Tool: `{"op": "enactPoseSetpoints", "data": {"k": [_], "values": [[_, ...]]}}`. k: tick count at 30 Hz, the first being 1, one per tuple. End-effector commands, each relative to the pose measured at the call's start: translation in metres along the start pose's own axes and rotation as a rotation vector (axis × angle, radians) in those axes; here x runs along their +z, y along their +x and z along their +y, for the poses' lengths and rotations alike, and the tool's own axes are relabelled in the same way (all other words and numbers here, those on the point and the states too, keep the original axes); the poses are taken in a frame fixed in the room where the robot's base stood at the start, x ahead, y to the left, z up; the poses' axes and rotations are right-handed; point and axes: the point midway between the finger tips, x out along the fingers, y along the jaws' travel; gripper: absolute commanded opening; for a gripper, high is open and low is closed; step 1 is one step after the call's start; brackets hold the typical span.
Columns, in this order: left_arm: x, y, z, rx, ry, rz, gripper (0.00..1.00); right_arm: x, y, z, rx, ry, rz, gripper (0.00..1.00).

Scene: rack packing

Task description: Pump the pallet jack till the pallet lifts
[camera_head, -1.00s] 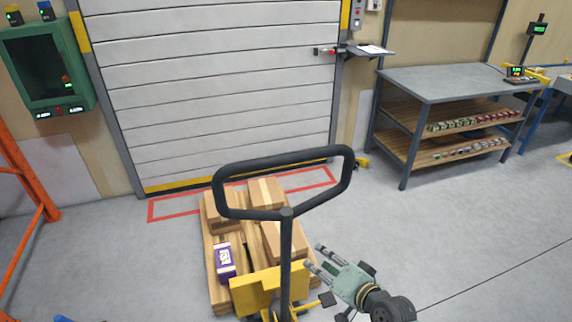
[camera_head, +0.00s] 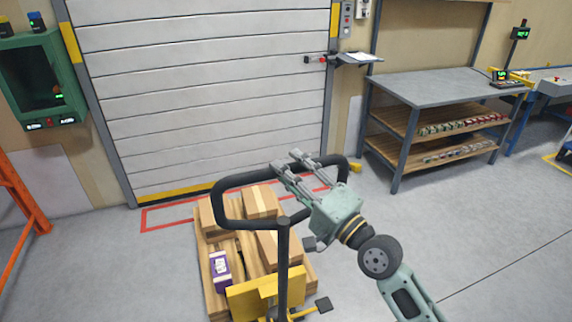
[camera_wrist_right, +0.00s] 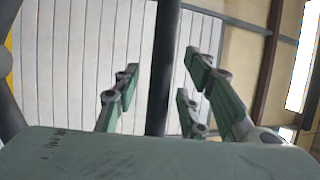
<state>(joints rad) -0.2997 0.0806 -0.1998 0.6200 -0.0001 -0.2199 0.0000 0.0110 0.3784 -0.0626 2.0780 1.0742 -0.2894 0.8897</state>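The yellow pallet jack (camera_head: 265,296) stands in front of the roller door. Its black loop handle (camera_head: 250,178) is upright on a dark shaft (camera_head: 283,265). A dark foot pedal (camera_head: 324,304) sticks out at its right. The wooden pallet (camera_head: 216,300) lies beyond the jack and carries cardboard boxes (camera_head: 262,201) and a purple box (camera_head: 220,268). My right gripper (camera_head: 290,160) is at the handle's top bar, with its fingers apart. In the right wrist view a black bar (camera_wrist_right: 163,60) runs between the open fingers (camera_wrist_right: 160,95); contact cannot be told. My left gripper is out of view.
A red floor outline (camera_head: 165,217) lies before the closed roller door (camera_head: 200,90). A grey workbench (camera_head: 440,88) with shelved items stands at the right. An orange rack (camera_head: 20,200) is at the left edge. The floor at the right is clear.

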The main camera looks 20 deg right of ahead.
Motion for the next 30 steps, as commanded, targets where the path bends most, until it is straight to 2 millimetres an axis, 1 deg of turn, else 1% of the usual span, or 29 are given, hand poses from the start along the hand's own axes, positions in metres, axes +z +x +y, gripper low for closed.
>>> {"op": "enactPoseSetpoints", "data": {"k": [1,4,13,26,30], "values": [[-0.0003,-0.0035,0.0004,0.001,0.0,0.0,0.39,-0.0006,0.006,-0.0019,-0.001,0.0,0.001,0.39],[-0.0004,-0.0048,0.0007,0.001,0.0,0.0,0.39,0.0,0.0125,-0.0006,0.0,0.0,0.0,0.39],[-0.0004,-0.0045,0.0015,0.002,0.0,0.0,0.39,0.0004,0.0145,0.0008,0.001,-0.002,0.0,0.39],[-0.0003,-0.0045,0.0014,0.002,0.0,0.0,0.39,0.0002,0.0142,0.001,0.002,-0.002,0.0,0.01],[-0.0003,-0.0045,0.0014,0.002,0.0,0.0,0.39,0.0002,0.0142,0.0011,0.002,-0.003,0.0,0.0]]}}
